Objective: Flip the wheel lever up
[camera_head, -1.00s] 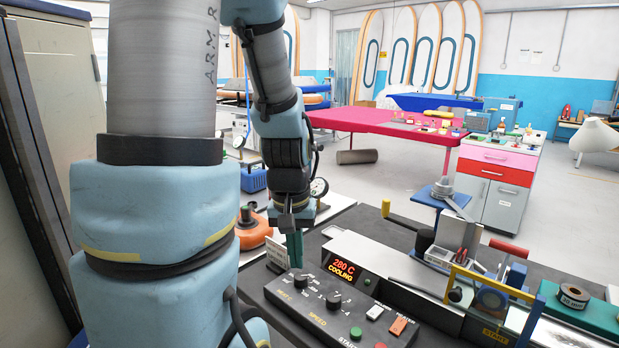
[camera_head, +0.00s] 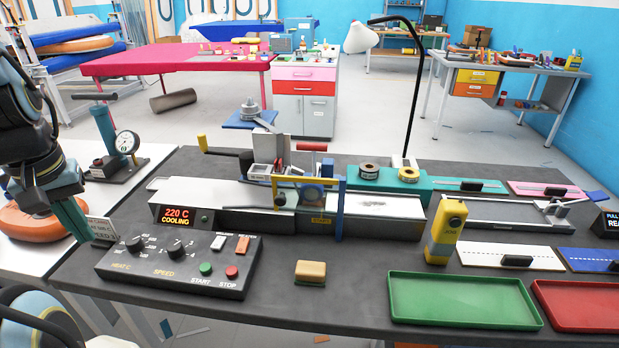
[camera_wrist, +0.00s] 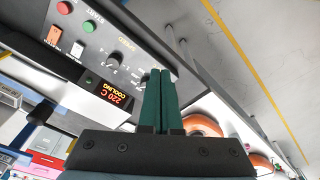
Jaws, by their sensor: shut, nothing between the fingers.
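The machine (camera_head: 225,196) lies along the dark bench, its display (camera_head: 176,215) reading "220 C COOLING". Two handles show on it: a black arm with a yellow grip (camera_head: 203,143) at its left and a nearly level red-gripped handle (camera_head: 312,147) behind the blue-and-yellow frame. I cannot tell for sure which is the wheel lever. A blue round part (camera_head: 311,193) sits inside the frame, partly hidden. My gripper (camera_head: 85,236) points down at the bench's left end, its green fingers shut and empty, well apart from both handles. They also show in the wrist view (camera_wrist: 160,75), near the control panel.
The control panel (camera_head: 180,262) with knobs and buttons stands at the front left. A tan block (camera_head: 310,272), a yellow device (camera_head: 446,232), a green tray (camera_head: 460,300) and a red tray (camera_head: 580,305) occupy the bench. A pressure gauge (camera_head: 127,142) stands at left.

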